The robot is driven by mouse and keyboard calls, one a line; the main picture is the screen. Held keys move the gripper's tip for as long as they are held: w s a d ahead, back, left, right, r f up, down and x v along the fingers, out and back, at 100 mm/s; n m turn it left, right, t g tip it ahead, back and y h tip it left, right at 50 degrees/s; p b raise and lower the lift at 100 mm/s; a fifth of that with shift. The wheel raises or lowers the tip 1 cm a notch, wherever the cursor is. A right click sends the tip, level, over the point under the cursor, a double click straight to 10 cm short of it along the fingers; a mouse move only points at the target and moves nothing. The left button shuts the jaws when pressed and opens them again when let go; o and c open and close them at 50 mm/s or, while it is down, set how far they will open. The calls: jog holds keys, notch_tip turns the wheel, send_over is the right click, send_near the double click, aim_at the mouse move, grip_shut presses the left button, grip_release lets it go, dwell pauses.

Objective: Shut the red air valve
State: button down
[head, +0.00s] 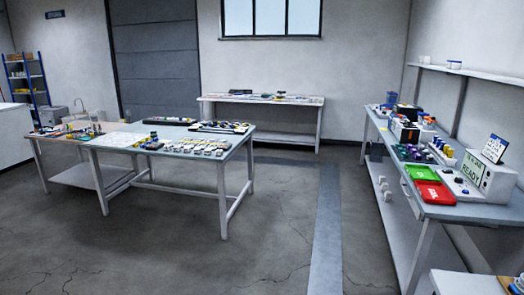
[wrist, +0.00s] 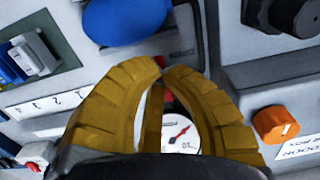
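My gripper (wrist: 163,70) has two thick yellow fingers, drawn together so their tips nearly meet, close over a grey panel. Small red parts show at the tips and between the fingers (wrist: 167,97). They look like the red air valve, with the fingers closed on it, but most of it is hidden and its handle position cannot be made out. A round white gauge (wrist: 182,134) with a red needle shows between the fingers. In the head view, neither my gripper nor the red valve can be made out.
In the wrist view, a large blue knob (wrist: 125,20) is above the fingertips, an orange knob (wrist: 277,124) to the right, and black knobs (wrist: 296,16) at top right. In the head view, a cluttered bench (head: 432,207) is at right, a table (head: 233,151) at left, with open floor between.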

jog(key=shift+s, duration=1.05)
dwell(0.9)
jog(key=shift+s+d, duration=0.55)
jog(key=shift+s, duration=0.3)
dwell(0.9)
jog(key=shift+s+d, duration=0.15)
dwell(0.3)
jog(key=shift+s+d, duration=0.15)
jog(key=shift+d, duration=0.1)
jog(key=shift+s+d, duration=0.25)
jog(key=shift+d, duration=0.25)
dwell(0.5)
jog(key=shift+d, duration=0.25)
dwell(0.4)
jog(key=shift+d, duration=0.25)
jog(key=shift+d, duration=0.25)
dwell(0.4)
jog(key=shift+d+p, duration=0.3)
